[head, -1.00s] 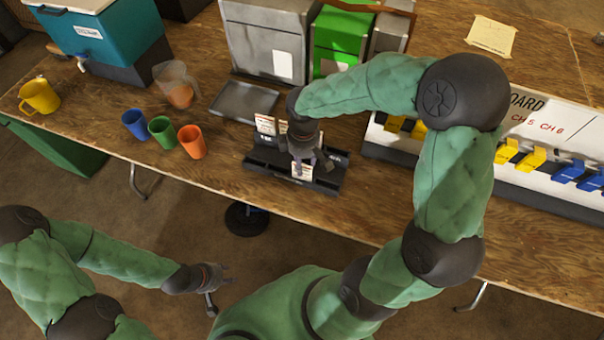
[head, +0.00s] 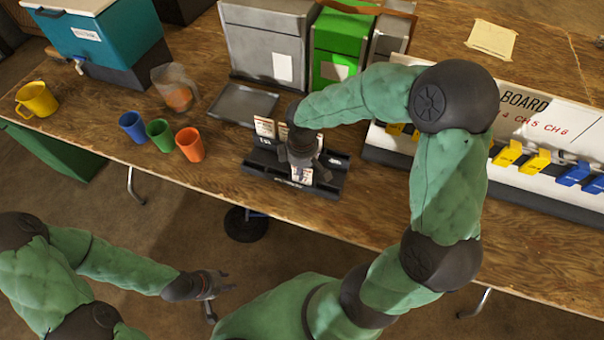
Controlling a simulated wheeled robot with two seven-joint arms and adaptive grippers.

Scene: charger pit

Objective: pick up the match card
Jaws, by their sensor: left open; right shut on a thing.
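A small white card (head: 295,176) with dark print shows just under my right gripper (head: 302,165), at the black card rack (head: 258,160) on the wooden table. My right gripper points down and is shut on this card, which is partly hidden by the fingers. I cannot tell whether the card still touches the rack. Further white cards (head: 265,128) stand in the back row of the rack, just left of the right gripper. My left gripper (head: 218,286) is open and empty, low in front of the table.
A grey tray (head: 243,104) lies behind the rack. Orange (head: 190,144), green (head: 160,132) and blue (head: 132,127) cups stand to its left, with a clear pitcher (head: 175,88) behind. A white board with coloured clips (head: 535,150) is at the right. Grey and green boxes (head: 338,45) stand behind.

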